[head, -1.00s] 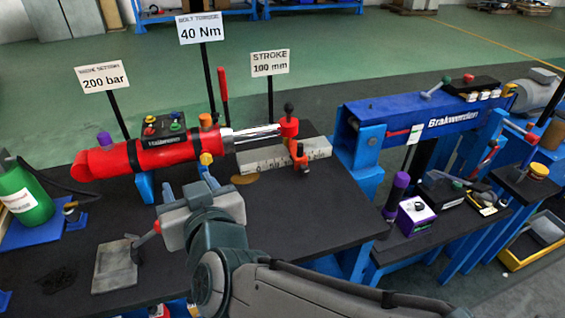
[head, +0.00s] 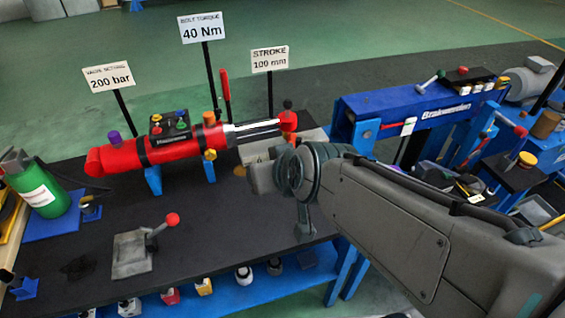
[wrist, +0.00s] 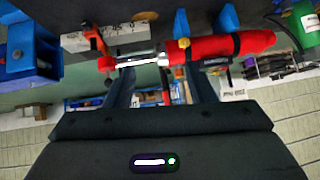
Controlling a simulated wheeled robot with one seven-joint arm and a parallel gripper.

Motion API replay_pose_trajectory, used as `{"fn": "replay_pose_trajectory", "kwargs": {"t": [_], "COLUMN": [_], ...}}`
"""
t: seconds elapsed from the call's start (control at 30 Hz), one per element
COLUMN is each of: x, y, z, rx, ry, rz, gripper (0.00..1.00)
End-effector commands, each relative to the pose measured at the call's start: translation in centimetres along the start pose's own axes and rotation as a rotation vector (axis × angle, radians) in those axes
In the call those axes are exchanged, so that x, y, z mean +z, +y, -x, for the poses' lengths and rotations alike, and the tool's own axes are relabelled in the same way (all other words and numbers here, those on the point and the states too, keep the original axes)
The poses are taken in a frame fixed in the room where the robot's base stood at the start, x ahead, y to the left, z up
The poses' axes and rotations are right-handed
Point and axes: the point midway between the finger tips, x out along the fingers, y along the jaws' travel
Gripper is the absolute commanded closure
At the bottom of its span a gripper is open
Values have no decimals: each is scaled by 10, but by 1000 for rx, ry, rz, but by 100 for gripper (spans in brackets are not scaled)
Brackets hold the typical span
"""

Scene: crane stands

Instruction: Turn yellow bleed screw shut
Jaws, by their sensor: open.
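A red hydraulic cylinder (head: 160,150) with a chrome rod lies on blue supports on the black bench. A small yellow screw (head: 210,154) sits low on the cylinder's side near the rod end; it also shows in the wrist view (wrist: 183,43). My gripper (wrist: 157,70) is open and empty, its two fingers apart on either side of the picture's middle. In the wrist view the cylinder and screw appear beyond the fingertips, apart from them. In the head view my arm reaches in from the right, and the fingers are hidden.
A lever with a red ball (head: 172,219) stands on a grey plate at the front. A green bottle (head: 45,195) is at left. Sign posts and a red upright lever (head: 226,88) rise behind the cylinder. A blue crane beam (head: 415,105) is at right.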

Motion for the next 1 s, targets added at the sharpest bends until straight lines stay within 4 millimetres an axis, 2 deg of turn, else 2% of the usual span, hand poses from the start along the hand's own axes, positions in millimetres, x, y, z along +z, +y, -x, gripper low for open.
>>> {"fn": "replay_pose_trajectory", "kwargs": {"t": [0.2,0.8,0.87,1.0], "x": [4,7,12,36], "y": [18,22,29,67], "z": [10,11,12,24], "rx": [30,37,49,120], "ry": [-64,-81,-105,-237], "rz": [-24,-30,-42,-112], "gripper": [50,50,50,50]}}
